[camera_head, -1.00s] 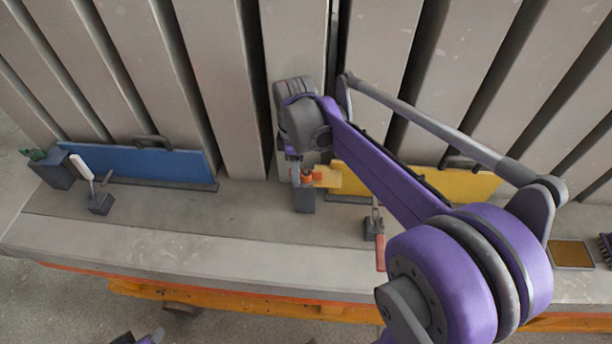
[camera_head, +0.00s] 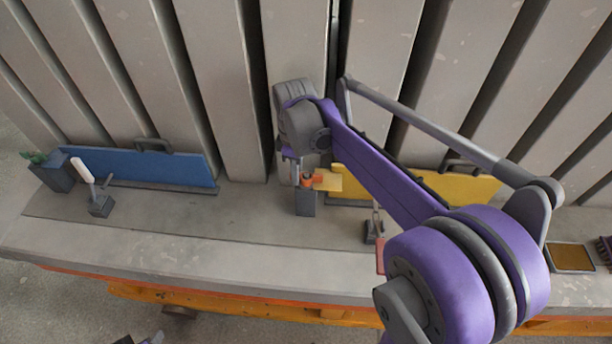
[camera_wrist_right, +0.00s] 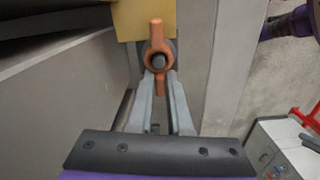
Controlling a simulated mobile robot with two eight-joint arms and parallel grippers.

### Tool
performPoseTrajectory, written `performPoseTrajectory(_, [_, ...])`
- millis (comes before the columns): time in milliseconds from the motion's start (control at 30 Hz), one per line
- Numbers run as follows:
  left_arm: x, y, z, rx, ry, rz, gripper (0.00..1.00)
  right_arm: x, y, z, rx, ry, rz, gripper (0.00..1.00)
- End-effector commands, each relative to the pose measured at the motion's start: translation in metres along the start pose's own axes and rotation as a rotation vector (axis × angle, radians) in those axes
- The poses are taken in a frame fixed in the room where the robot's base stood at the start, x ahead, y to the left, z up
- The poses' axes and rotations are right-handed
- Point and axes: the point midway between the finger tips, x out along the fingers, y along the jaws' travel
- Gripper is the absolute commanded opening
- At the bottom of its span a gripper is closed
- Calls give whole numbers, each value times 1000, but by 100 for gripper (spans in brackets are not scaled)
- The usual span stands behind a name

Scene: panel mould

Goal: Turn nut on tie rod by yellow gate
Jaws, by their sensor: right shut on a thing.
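The orange winged nut (camera_wrist_right: 157,49) sits around the grey end of the tie rod (camera_wrist_right: 159,62) in the right wrist view, in front of a yellow plate (camera_wrist_right: 129,20). Its wings point up and down. My right gripper (camera_wrist_right: 160,82) is shut on the nut's lower wing, one finger on each side. In the head view the nut (camera_head: 307,181) is small, just below my right wrist, above a dark block (camera_head: 305,204). The yellow gate (camera_head: 475,187) stands to the right, partly hidden behind my right arm. My left gripper is not clearly seen.
A blue gate (camera_head: 140,165) with a dark handle stands at the left, by a white-handled clamp (camera_head: 86,172). A red-handled clamp (camera_head: 379,255) is partly hidden by my arm. Tall grey panels stand behind. The ledge between the blue gate and the nut is clear.

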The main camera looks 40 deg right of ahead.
Motion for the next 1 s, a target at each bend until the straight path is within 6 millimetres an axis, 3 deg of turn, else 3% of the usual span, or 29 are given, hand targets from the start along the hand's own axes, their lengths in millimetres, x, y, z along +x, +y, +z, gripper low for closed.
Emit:
performPoseTrajectory(133, [0,0,0,0,0,0,50,-1,7,2,130,-2,9,0])
performPoseTrajectory(467, [0,0,0,0,0,0,50,-1,10,2,174,-2,15,0])
performPoseTrajectory(733, [-1,0,-1,0,1,0,50,-2,18,2,434,1,15,0])
performPoseTrajectory(1000, [-1,0,-1,0,1,0,50,-3,18,2,449,1,15,0])
